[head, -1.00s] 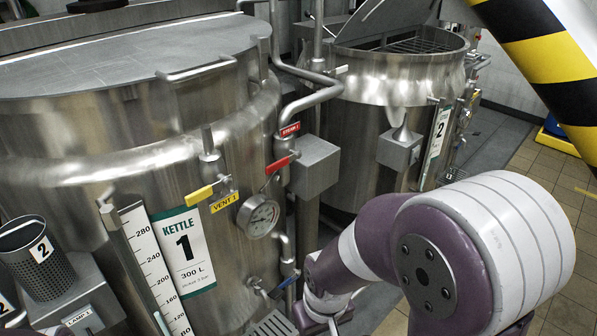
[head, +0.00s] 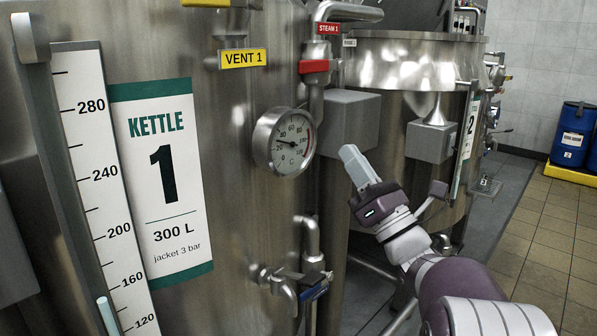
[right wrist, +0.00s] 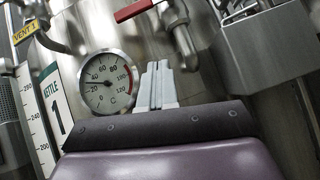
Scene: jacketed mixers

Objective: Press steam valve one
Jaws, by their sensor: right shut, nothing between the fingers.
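The steam valve one is a red handle (head: 313,66) on a vertical pipe, under a red label reading STEAM 1 (head: 328,28). The red handle also shows at the top of the right wrist view (right wrist: 136,9). My right gripper (head: 352,155) is shut and empty, with its fingers pointing up and left. In the head view it appears below and to the right of the handle, in front of the grey box. In the right wrist view its closed fingers (right wrist: 156,84) point up beside the gauge, below the handle. My left gripper is not in view.
A round gauge (head: 285,142) sticks out of kettle one (head: 240,200), left of my right gripper. A grey box (head: 349,122) stands right of the steam pipe. The yellow VENT 1 label (head: 243,58) is at upper left. Kettle two (head: 385,70) stands behind. Blue drums (head: 572,134) are far right.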

